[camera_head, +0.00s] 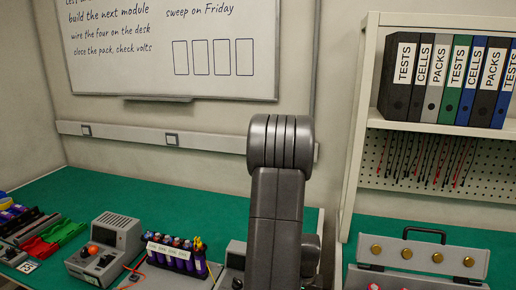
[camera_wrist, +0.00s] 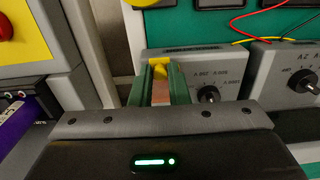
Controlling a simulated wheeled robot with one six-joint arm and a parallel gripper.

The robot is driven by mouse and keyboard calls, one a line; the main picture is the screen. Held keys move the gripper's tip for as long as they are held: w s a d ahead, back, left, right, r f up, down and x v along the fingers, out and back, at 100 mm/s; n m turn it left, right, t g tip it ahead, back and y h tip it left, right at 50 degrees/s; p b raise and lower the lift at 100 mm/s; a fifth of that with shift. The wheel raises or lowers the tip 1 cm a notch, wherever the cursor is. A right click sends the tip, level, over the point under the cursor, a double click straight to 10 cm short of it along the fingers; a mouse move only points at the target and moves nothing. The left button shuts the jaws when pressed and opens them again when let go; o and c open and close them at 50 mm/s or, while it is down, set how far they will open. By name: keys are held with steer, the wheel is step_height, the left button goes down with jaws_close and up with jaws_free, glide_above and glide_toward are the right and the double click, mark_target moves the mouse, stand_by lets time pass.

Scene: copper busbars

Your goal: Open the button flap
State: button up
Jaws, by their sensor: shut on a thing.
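My gripper (camera_wrist: 158,88) shows in the wrist view, its two green fingers shut on a copper-coloured piece (camera_wrist: 161,93). A yellow piece (camera_wrist: 160,69) shows at the fingertips; I cannot tell whether it is part of the held piece. At the upper left of the wrist view, a red button (camera_wrist: 4,28) sits on a yellow panel (camera_wrist: 42,32), apart from the fingers. I cannot make out a button flap there. In the head view my arm hides the gripper and the bench behind it.
Grey units with black knobs (camera_wrist: 208,95) stand just beyond and right of the fingers, with red and yellow wires above.

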steer(key=shift+w+d+r+p, duration=0.1)
steer(key=shift+w+r+p, duration=0.25)
steer(key=shift+r, duration=0.2)
steer(key=shift+w+d+r+p, duration=0.1)
steer(key=shift+w+r+p, duration=0.1)
steer(key=shift+r+p, duration=0.25)
steer(key=shift+r, duration=0.1)
steer(key=shift+w+d+r+p, duration=0.1)
steer(key=shift+w+r+p, duration=0.25)
steer(key=shift+w+r, duration=0.25)
steer(key=shift+w+d+r, duration=0.1)
steer(key=shift+w, duration=0.3)
